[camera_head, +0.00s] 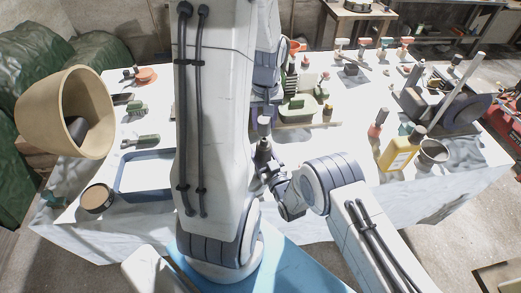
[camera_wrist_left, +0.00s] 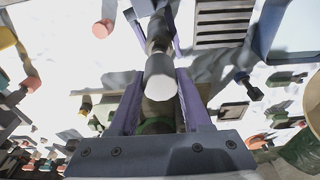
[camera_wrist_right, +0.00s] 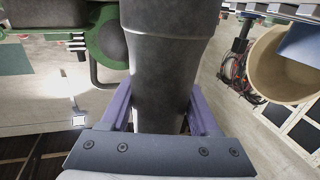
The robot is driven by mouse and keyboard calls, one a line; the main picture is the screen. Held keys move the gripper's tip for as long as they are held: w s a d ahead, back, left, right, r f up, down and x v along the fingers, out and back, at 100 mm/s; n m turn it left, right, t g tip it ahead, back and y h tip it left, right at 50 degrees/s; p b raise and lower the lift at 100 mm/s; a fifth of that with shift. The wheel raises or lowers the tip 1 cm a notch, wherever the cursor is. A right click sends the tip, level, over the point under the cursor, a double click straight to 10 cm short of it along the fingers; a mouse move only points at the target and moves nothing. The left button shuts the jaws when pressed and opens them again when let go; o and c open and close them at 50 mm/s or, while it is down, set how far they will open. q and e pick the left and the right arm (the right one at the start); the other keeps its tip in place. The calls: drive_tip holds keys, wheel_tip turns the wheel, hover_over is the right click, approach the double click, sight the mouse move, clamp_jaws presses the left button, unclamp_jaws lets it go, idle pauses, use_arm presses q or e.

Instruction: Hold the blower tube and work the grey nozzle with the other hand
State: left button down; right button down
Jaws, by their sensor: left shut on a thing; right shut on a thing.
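In the right wrist view a thick dark grey tube (camera_wrist_right: 165,50), seemingly the blower tube, runs between the purple fingers of my right gripper (camera_wrist_right: 160,95), which is shut on it. In the left wrist view my left gripper (camera_wrist_left: 158,85) is shut on a round grey piece with a pale end (camera_wrist_left: 160,78), which I take for the nozzle. Green shows between its finger bases. Another pair of purple fingers shows just beyond. In the head view the grippers meet near the middle, and my arm hides much of the held parts.
A blue-rimmed tray (camera_head: 123,180) and a tan bowl (camera_head: 40,115) are on the left. A yellow bottle (camera_head: 397,153) and grey cup (camera_head: 433,152) stand on the right. Several small tools crowd the table's back. The table's right front is mostly bare.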

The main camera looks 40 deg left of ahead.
idle(0.3)
drive_tip(key=shift+c, duration=0.2)
unclamp_jaws()
drive_tip(key=v, duration=1.2)
drive_tip(key=shift+s, duration=0.1)
